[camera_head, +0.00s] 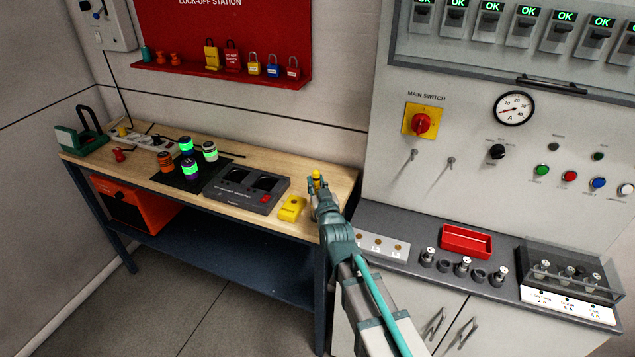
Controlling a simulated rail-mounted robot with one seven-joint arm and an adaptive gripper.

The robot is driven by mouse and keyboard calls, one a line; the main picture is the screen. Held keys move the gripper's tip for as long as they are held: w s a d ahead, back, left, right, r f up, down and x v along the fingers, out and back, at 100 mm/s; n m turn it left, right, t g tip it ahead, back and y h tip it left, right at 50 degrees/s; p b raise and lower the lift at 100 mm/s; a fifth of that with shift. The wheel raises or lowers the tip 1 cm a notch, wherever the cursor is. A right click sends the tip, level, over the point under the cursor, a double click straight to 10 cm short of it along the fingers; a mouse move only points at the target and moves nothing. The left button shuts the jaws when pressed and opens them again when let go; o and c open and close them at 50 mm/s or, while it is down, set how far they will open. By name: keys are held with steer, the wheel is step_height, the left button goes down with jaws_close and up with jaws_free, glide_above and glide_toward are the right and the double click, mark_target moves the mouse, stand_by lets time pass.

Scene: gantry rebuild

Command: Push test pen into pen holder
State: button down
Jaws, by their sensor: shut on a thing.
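My gripper (318,194) is over the right end of the wooden bench, shut on a small yellow and dark piece that looks like the test pen (317,179). The pen's top sticks up above the fingers; its lower part is hidden by the gripper and my arm. A yellow block (292,208) with a dark mark on top lies on the bench just left of the gripper, apart from it. I cannot tell whether this block is the pen holder, or whether a holder is hidden behind the gripper.
A grey two-bay charger (247,189) lies left of the yellow block. Several cylinders stand on a dark mat (204,180) farther left. The cabinet counter (403,226) with a red tray (466,241) borders the bench's right end. A red lock-off board (222,38) hangs above the bench.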

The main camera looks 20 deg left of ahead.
steer(key=shift+f+b, duration=0.75)
steer(key=shift+f, duration=0.75)
steer(key=shift+b, duration=0.4)
steer(key=shift+f+b, duration=0.6)
stand_by(0.7)
steer(key=c, duration=1.3)
jaws_free()
steer(key=shift+s+d, duration=0.1)
steer(key=shift+s, duration=0.05)
steer(key=v, duration=1)
steer(key=shift+s+d, duration=0.2)
steer(key=shift+s, duration=0.1)
